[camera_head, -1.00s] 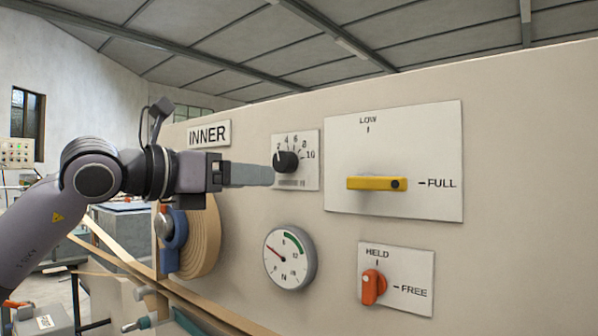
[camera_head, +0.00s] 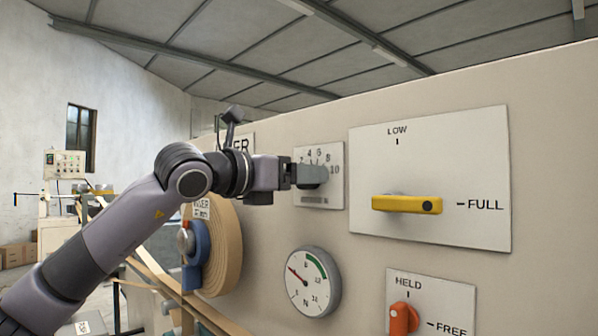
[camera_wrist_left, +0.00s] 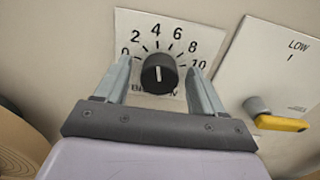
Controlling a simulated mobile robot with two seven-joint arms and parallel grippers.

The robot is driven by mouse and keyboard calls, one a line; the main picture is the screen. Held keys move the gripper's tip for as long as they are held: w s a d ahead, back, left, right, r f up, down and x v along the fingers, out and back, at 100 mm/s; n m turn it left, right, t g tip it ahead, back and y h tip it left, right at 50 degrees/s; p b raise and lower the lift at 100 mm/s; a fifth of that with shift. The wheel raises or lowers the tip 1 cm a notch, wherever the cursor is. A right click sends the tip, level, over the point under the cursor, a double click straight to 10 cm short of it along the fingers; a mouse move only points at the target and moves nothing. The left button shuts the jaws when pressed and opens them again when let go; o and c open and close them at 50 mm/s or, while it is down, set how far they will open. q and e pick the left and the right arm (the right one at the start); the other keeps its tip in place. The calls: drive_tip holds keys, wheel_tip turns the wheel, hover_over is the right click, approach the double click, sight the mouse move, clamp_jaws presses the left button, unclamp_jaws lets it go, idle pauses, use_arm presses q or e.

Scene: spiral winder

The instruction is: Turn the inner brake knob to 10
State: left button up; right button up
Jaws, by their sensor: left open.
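The inner brake knob (camera_wrist_left: 158,76) is a round black knob with a white pointer line on a white plate (camera_wrist_left: 145,22) marked 0 to 10. In the left wrist view its line looks near vertical, in line with the 4 to 6 part of the scale; which end points is hard to tell. My left gripper (camera_wrist_left: 159,68) is open, with one finger on each side of the knob. Small gaps seem to show between fingers and knob. In the head view my left gripper (camera_head: 318,174) reaches the plate (camera_head: 333,155) and largely hides the knob. My right gripper is out of view.
A yellow lever (camera_head: 405,204) on a LOW/FULL plate (camera_head: 480,145) stands close right of the knob. A dial gauge (camera_head: 312,282) and an orange HELD/FREE handle (camera_head: 400,318) sit below. A tan roll (camera_head: 228,250) lies at lower left.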

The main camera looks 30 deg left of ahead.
use_arm(q)
drive_tip(key=shift+w, duration=0.15)
drive_tip(key=c, duration=1.1)
drive_tip(key=shift+o, duration=0.2)
drive_tip(key=shift+m, duration=0.3)
drive_tip(key=m, duration=0.5)
drive_tip(key=m+p, duration=0.1)
drive_tip(key=m, duration=0.5)
drive_tip(key=m+p, duration=0.1)
drive_tip(key=m, duration=0.5)
drive_tip(key=shift+d+f, duration=0.2)
drive_tip(key=shift+d, duration=0.05)
drive_tip(key=shift+m, duration=0.3)
drive_tip(key=o, duration=1.1)
drive_tip(key=shift+c, duration=0.2)
